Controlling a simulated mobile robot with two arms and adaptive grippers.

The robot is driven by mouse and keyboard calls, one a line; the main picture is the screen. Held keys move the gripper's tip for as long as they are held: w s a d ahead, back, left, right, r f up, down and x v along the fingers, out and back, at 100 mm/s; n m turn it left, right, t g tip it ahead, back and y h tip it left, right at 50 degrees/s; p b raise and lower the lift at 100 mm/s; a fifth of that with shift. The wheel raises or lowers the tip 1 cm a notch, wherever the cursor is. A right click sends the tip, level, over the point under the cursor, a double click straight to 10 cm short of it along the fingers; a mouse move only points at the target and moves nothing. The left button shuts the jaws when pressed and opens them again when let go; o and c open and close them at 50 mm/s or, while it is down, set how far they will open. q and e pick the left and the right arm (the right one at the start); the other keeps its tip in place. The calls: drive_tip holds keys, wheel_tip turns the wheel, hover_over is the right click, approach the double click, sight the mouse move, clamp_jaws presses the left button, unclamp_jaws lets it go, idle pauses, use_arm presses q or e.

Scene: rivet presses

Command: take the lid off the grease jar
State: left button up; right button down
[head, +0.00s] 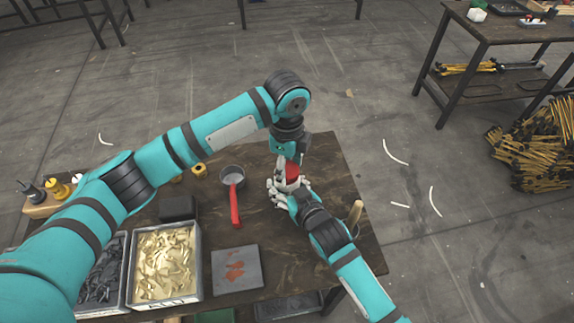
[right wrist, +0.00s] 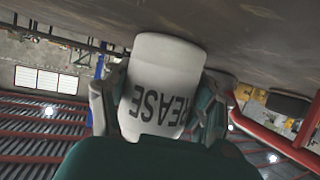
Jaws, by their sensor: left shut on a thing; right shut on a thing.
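The grease jar (right wrist: 165,85) is white with black lettering and shows upside down in the right wrist view. My right gripper (right wrist: 158,100) is shut around its sides; in the head view this gripper (head: 287,190) hides most of the jar. A red lid (head: 292,173) shows above the right gripper's fingers. My left gripper (head: 287,165) comes down from above and is shut on the lid; its fingers are partly hidden. I cannot tell whether the lid is still seated on the jar, or whether the jar touches the table.
The dark worktable (head: 320,240) holds a pan with a red handle (head: 235,205), a grey plate with reddish marks (head: 237,269) and a bin of brass-coloured pieces (head: 163,263). A wooden-handled tool (head: 355,212) stands near the right edge. Table space right of the grippers is narrow.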

use_arm(q)
drive_tip(key=n, duration=0.5)
drive_tip(key=shift+n, duration=0.4)
drive_tip(key=n, duration=1.1)
drive_tip(key=shift+s+d+n, duration=0.1)
drive_tip(key=shift+n, duration=0.2)
drive_tip(key=n, duration=0.8)
drive_tip(key=shift+r+n, duration=0.1)
drive_tip(key=shift+n, duration=0.2)
drive_tip(key=n, duration=0.8)
drive_tip(key=shift+w+r, duration=0.15)
drive_tip(key=shift+w, duration=0.05)
